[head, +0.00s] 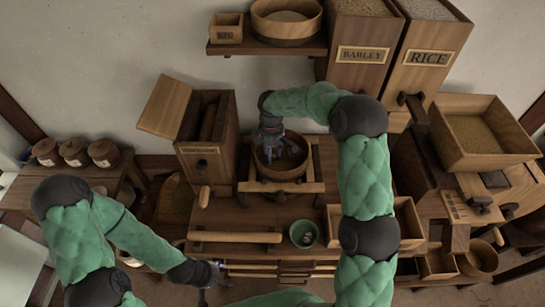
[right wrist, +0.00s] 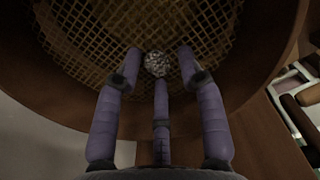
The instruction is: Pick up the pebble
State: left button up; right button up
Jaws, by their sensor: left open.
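The pebble (right wrist: 157,63) is a small, speckled grey lump on the mesh of a round wooden sieve (right wrist: 235,80). In the head view the sieve (head: 299,171) sits on a wooden frame at the middle of the bench, and I cannot make out the pebble clearly there. My right gripper (head: 279,147) reaches down into the sieve. In the right wrist view its three purple fingers (right wrist: 159,62) are spread, with the pebble between the tips and gaps at the sides; the middle fingertip is close to it. My left gripper (head: 212,277) is open and empty at the bench's front left.
A green bowl (head: 304,234) and a wooden rolling pin (head: 236,237) are on the bench front. A lidded wooden box (head: 207,155) stands left of the sieve. Tall barley (head: 358,75) and rice bins stand behind right. A shelf (head: 266,47) hangs above the sieve.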

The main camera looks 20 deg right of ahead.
jog(key=c, duration=0.4)
jog(key=shift+o, duration=0.2)
jog(key=shift+r, duration=0.1)
